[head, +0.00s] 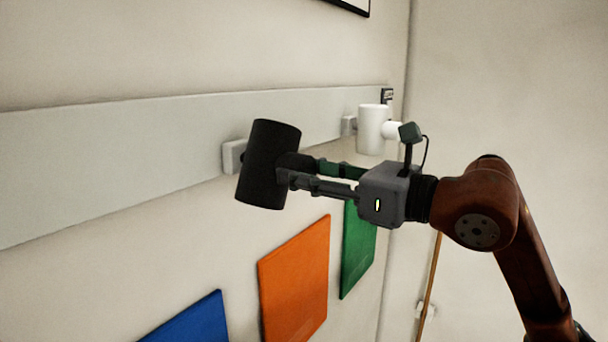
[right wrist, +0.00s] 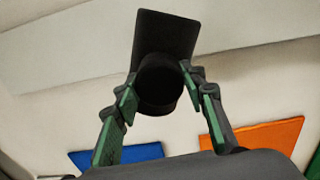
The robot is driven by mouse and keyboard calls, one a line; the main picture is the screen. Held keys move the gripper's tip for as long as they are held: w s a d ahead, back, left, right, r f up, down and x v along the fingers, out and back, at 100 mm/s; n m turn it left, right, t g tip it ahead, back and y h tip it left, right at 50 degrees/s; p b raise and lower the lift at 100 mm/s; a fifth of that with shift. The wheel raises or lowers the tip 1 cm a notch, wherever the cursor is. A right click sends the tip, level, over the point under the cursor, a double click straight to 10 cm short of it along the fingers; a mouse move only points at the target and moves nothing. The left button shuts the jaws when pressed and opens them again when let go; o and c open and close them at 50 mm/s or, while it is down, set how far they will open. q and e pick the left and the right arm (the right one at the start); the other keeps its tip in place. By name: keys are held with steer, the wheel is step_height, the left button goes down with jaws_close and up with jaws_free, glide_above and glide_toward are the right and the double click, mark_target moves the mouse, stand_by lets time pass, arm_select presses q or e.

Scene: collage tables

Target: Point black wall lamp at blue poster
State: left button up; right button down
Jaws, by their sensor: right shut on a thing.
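The black wall lamp (head: 267,160) is a cylinder on a pale mount on the wall rail, tilted with its lower end toward the left. My right gripper (head: 285,175) reaches in from the right and is shut on the lamp's short round knob. In the right wrist view the lamp (right wrist: 165,35) stands ahead, with the knob (right wrist: 160,80) between the fingers of my right gripper (right wrist: 159,95). The blue poster (head: 195,322) is on the wall low and left of the lamp, partly cut off by the picture edge; it also shows in the right wrist view (right wrist: 135,153). My left gripper is not in view.
A white wall lamp (head: 371,130) is on the same rail (head: 110,145), behind my right gripper. An orange poster (head: 295,280) hangs below the black lamp, and a green poster (head: 357,250) hangs to its right, partly behind my gripper. The wall at left is clear.

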steer(key=c, duration=1.2)
jaws_free()
steer(key=shift+s+d, duration=0.1)
steer(key=shift+d, duration=0.1)
steer(key=v, duration=1.1)
steer(key=shift+s+d, duration=0.15)
steer(key=shift+d, duration=0.15)
